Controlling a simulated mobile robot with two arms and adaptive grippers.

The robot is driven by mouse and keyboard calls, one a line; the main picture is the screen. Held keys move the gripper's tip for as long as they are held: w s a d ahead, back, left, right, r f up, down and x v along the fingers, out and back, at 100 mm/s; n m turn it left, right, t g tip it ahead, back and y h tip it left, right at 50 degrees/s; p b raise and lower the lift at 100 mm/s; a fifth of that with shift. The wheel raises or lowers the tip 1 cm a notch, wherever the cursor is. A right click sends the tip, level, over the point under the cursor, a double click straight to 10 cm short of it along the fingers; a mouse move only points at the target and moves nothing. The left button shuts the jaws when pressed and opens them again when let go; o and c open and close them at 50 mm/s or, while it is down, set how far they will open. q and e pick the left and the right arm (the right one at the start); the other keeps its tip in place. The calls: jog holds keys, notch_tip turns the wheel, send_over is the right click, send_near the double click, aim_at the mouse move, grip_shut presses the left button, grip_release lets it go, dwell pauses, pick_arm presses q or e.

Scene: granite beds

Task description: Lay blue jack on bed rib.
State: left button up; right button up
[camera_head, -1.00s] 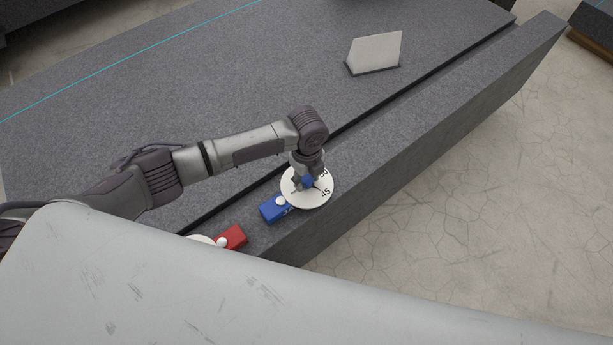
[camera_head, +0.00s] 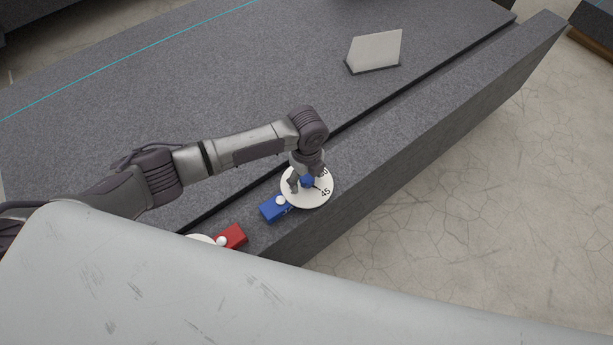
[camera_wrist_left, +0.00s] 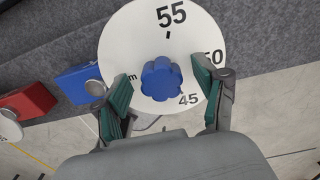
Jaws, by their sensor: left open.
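The blue jack has a blue block body (camera_head: 273,208), a round white dial with black numbers (camera_head: 318,200) and a blue knob (camera_wrist_left: 161,79) at the dial's middle. It lies on the bed rib (camera_head: 430,112), the long granite strip along the bed's front side. My left gripper (camera_head: 303,184) is over the dial. In the left wrist view its open fingers (camera_wrist_left: 163,90) stand on either side of the knob, with gaps showing. The fingers hide part of the dial. My right gripper is not in view.
A red block (camera_head: 233,236) with its own white dial lies on the rib to the left, partly hidden by a large pale surface. A grey plate (camera_head: 374,52) stands on the granite bed (camera_head: 200,90). A dark groove runs between bed and rib. The rib's right stretch is clear.

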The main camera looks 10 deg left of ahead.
pick_arm(q)
notch_tip(320, 180, up, 12)
dwell(0.4)
jog(key=shift+w+f, duration=0.1)
dwell(0.3)
